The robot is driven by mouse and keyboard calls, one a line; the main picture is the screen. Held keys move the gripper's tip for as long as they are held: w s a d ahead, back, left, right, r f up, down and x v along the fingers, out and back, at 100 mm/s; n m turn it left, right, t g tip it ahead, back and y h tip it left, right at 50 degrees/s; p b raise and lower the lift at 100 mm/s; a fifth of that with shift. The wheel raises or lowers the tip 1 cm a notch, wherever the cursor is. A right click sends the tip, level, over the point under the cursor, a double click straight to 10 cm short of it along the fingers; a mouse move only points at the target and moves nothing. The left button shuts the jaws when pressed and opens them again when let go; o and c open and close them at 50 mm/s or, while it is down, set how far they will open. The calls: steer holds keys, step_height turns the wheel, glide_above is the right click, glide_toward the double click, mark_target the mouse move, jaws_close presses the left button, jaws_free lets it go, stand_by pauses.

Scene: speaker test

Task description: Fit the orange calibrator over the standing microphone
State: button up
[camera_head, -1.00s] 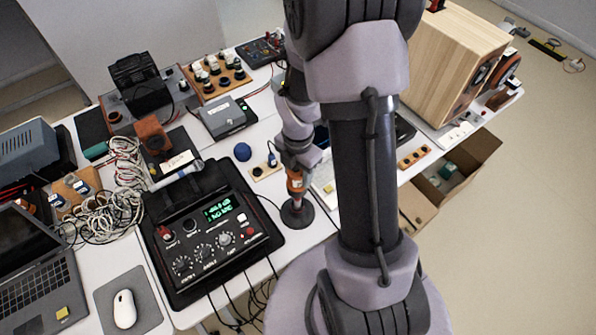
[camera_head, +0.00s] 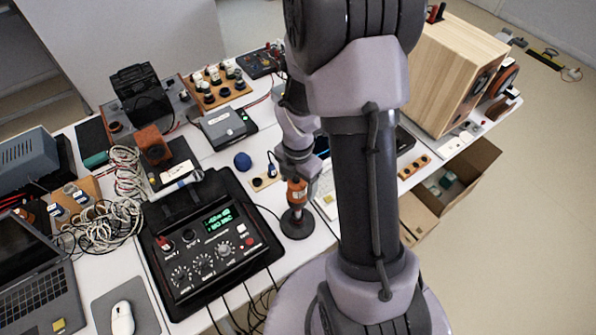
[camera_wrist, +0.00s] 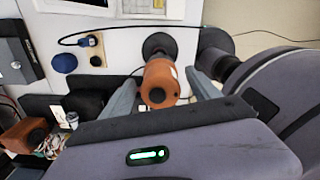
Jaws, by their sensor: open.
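The orange calibrator (camera_head: 296,192) stands upright above the round dark stand base (camera_head: 297,224), and it appears to sit on top of the standing microphone. The microphone's body is mostly hidden; only a short dark stem (camera_head: 297,212) shows below the calibrator. In the wrist view the calibrator (camera_wrist: 160,84) shows its round end with a dark hole, between my two grey fingers. My gripper (camera_wrist: 161,78) is open, with a visible gap on each side of the calibrator. In the head view my gripper is directly above the calibrator, partly hidden by my arm.
A black meter case (camera_head: 212,240) with a green display stands close left of the stand. A blue ball (camera_head: 242,161) and a small wooden socket block (camera_head: 263,181) lie behind it. Thin cables cross the table. A wooden speaker (camera_head: 450,75) stands at the back right.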

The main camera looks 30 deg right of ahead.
step_height(320, 180, up, 17)
steer(key=p, duration=0.5)
steer(key=s+a+m+t+y+b, duration=0.1)
steer(key=s+a+m+t+b, duration=0.2)
steer(key=m, duration=1)
steer(key=s+a+f+m+t+y+b, duration=0.1)
steer(key=s+a+m+t+b, duration=0.1)
steer(key=s+a+m+b, duration=0.6)
steer(key=a+m+b, duration=0.3)
steer(key=m+b, duration=0.1)
steer(key=b, duration=0.1)
steer(key=shift+s+a+f+m+t, duration=0.15)
steer(key=shift+s+a+m+t, duration=0.05)
steer(key=shift+a+m+t, duration=0.2)
